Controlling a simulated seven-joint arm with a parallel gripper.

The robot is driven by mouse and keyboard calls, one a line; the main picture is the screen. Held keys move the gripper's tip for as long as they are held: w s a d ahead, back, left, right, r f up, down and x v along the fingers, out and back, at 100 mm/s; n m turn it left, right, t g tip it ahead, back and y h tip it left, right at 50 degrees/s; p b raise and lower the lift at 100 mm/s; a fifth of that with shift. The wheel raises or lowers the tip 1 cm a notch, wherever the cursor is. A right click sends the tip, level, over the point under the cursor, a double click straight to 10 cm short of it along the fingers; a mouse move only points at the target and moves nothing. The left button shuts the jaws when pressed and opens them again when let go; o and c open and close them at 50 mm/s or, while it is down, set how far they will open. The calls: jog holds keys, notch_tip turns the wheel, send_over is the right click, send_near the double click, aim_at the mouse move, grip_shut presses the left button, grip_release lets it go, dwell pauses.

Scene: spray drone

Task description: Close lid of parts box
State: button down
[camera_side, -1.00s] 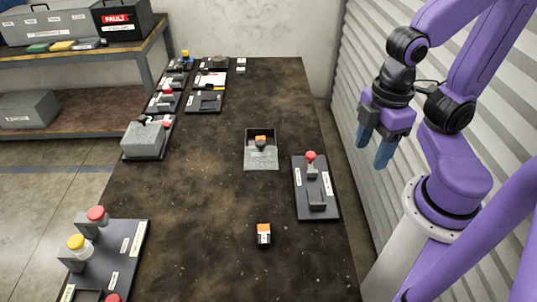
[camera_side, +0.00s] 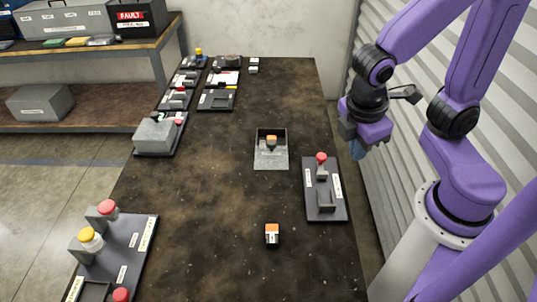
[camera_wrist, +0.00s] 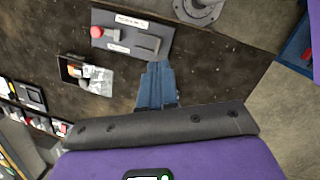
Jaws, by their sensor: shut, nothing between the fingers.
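A small dark open-topped box (camera_side: 271,160) sits near the middle of the table, with an orange-and-black item (camera_side: 271,141) in it. My gripper (camera_side: 358,150) is off the table's right edge, raised and well apart from the box. Its blue fingers (camera_wrist: 157,84) are together and empty in the wrist view.
A board with a red knob (camera_side: 322,190) lies between the box and my gripper. A loose orange-topped block (camera_side: 272,235) lies in front. Several boards line the left edge, one bearing a grey box (camera_side: 158,136). The middle of the table (camera_side: 215,190) is clear.

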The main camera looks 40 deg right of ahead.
aim_at(271, 147)
jog(key=w+a+f+n+t+h, duration=0.2)
jog(key=w+a+f+n+h, duration=0.1)
jog(key=w+f, duration=0.3)
jog(key=w+a+f+n+t+h, duration=0.3)
jog(key=w+a+f+h, duration=0.2)
jog(key=w+f, duration=0.1)
jog(key=w+a+f+n+t+h, duration=0.3)
jog(key=w+f+n+h, duration=0.1)
jog(key=w+f, duration=0.2)
jog(key=shift+a+f, duration=0.15)
jog(key=shift+a, duration=0.25)
jog(key=shift+a+f+n+t+h, duration=0.1)
jog(key=shift+f+n+t+h, duration=0.2)
jog(key=shift+f+t, duration=0.25)
jog(key=x, duration=1.4)
jog(key=shift+a+r, duration=0.1)
jog(key=shift+w, duration=0.1)
jog(key=x, duration=0.3)
jog(key=w+x, duration=0.1)
jog(key=x, duration=0.2)
jog(key=a+x, duration=0.1)
jog(key=x, duration=0.3)
jog(key=shift+w, duration=0.45)
